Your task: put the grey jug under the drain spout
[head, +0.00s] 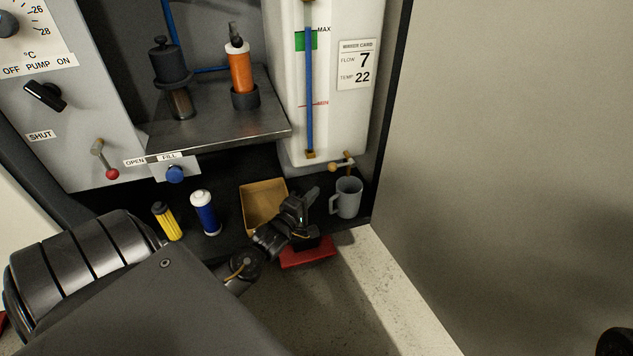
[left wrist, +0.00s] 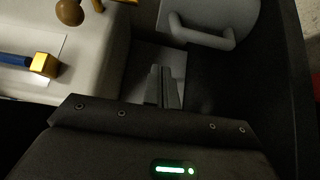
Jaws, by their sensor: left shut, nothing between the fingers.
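The grey jug (head: 347,198) stands upright on the dark shelf at the right, its handle towards my left gripper. It is below the brass drain tap (head: 343,163) on the white tank; I cannot tell whether its mouth is right under the spout. My left gripper (head: 309,194) is shut and empty, just left of the jug. In the left wrist view the gripper's fingers (left wrist: 164,88) are together, below the jug's handle (left wrist: 205,42) and apart from it. The jug (left wrist: 238,14) is cut off by the top edge there.
A tan tray (head: 250,212), a blue-and-white cylinder (head: 205,213) and a yellow cylinder (head: 167,221) are left of my gripper. A red object (head: 308,254) is below it. A pale square patch (left wrist: 175,58) lies beside the jug. A large grey panel (head: 510,130) bounds the right.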

